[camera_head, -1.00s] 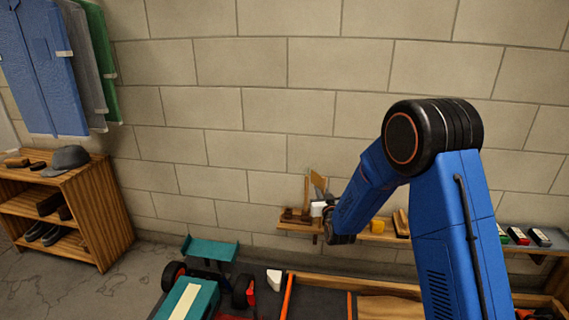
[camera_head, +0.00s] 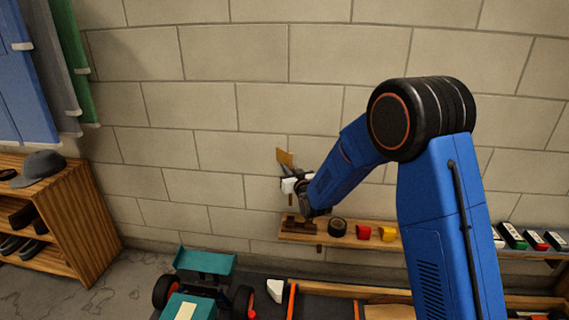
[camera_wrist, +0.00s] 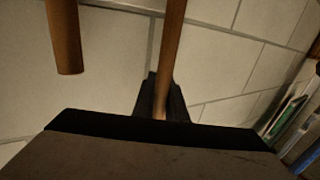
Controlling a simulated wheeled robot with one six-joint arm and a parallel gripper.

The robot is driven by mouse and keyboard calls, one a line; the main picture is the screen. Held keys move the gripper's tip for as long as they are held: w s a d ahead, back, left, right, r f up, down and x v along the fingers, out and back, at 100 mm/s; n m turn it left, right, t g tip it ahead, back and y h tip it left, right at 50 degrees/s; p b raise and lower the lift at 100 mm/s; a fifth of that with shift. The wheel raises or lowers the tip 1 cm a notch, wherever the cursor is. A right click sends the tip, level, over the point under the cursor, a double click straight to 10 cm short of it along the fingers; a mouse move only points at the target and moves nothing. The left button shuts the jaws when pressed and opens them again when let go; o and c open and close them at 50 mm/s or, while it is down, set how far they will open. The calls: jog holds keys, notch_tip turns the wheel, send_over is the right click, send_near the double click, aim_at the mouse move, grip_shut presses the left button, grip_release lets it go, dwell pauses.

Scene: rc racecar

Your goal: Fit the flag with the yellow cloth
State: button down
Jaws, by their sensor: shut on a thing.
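The flag's yellow-orange cloth (camera_head: 285,157) shows against the wall in the head view, above the wall shelf. My gripper (camera_head: 289,186) is just below it, partly hidden by my arm. In the wrist view, my gripper (camera_wrist: 160,103) is shut on a thin brown pole (camera_wrist: 170,45); the cloth is out of that view. A second brown rod (camera_wrist: 64,40) shows at upper left there, apart from the fingers; I cannot tell what it belongs to. The teal RC car (camera_head: 190,306) with its rear wing (camera_head: 205,262) and black wheels stands at the bottom, cut off by the frame edge.
The wall shelf (camera_head: 345,240) carries a dark brown block (camera_head: 298,225), a black roll (camera_head: 337,227), a red item (camera_head: 363,232) and a yellow item (camera_head: 388,234). A white wedge (camera_head: 275,290) stands right of the car. A wooden shoe rack (camera_head: 85,225) is at left.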

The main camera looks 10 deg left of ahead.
jog(key=shift+s, duration=0.1)
dwell(0.3)
jog(key=shift+f, duration=5.65)
jog(key=c, duration=1.7)
grip_release()
jog(key=v, duration=1.7)
jog(key=shift+s+d, duration=0.1)
jog(key=shift+s, duration=0.15)
